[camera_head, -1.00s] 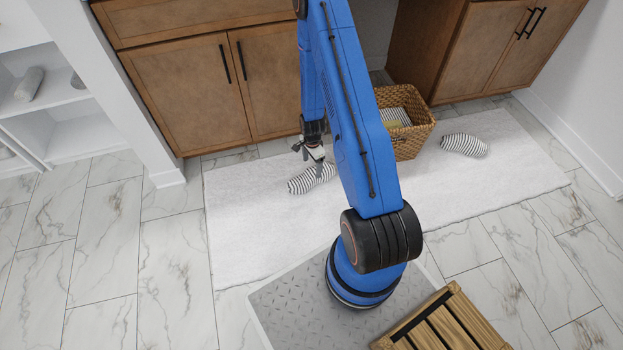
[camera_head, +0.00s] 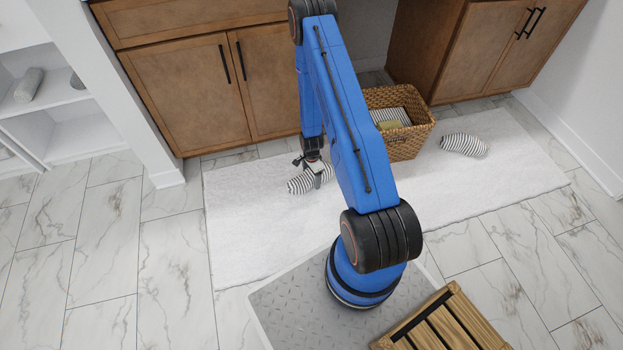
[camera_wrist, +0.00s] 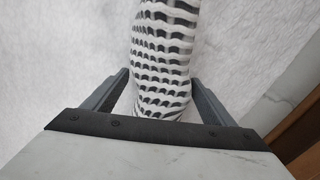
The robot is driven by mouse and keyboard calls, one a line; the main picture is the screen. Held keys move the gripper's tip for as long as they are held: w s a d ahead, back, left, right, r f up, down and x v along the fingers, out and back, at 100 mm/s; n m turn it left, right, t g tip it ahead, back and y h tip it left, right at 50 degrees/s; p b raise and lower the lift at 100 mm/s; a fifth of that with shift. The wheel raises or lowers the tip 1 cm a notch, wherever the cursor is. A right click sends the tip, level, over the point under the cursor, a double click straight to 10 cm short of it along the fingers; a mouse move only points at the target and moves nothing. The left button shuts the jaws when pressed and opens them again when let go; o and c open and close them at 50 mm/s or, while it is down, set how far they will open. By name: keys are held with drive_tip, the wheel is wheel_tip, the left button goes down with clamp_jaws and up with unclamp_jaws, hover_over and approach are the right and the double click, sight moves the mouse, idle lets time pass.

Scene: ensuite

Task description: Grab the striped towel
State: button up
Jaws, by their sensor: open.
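A rolled towel with black and white stripes (camera_head: 299,186) lies on the white rug, partly hidden by my gripper in the head view. My gripper (camera_head: 316,177) is down at the towel's right part. In the wrist view the striped towel (camera_wrist: 161,60) runs up the middle of the picture, its near end between my open gripper's two fingers (camera_wrist: 160,97). A narrow gap shows between the towel and each finger. A second striped rolled towel (camera_head: 464,145) lies on the rug to the right of the basket.
A wicker basket (camera_head: 411,143) with striped cloth and a yellowish item in it stands at the rug's back edge. Wooden cabinets (camera_head: 190,95) stand behind the white rug (camera_head: 260,235). A slatted wooden piece (camera_head: 445,325) is at the front right. The rug's left part is clear.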

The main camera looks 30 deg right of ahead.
drive_tip(key=shift+f, duration=0.75)
drive_tip(key=c, duration=1.3)
